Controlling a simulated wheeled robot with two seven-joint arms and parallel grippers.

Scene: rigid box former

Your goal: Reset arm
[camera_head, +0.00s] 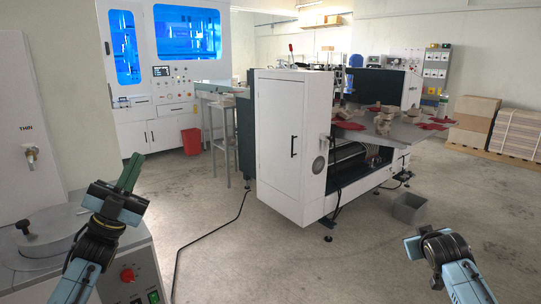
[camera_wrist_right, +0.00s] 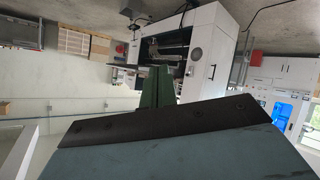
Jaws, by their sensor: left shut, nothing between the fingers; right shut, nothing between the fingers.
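My left gripper (camera_head: 131,168) is at the left of the head view, its green fingers pointing up and together, with nothing between them. It is above the grey machine top at the lower left. My right arm comes in at the lower right of the head view, where its fingers cannot be made out. In the right wrist view, which is upside down, the green fingers of my right gripper (camera_wrist_right: 157,80) are together and empty. Both grippers are apart from the machines.
A white box-forming machine (camera_head: 284,135) stands in the middle. A grey bin (camera_head: 409,208) is on the floor beside it. A red bin (camera_head: 191,141) and a blue-windowed cabinet (camera_head: 185,85) are behind. A grey machine (camera_head: 50,235) is close at left. Centre floor is clear except for a black cable (camera_head: 205,233).

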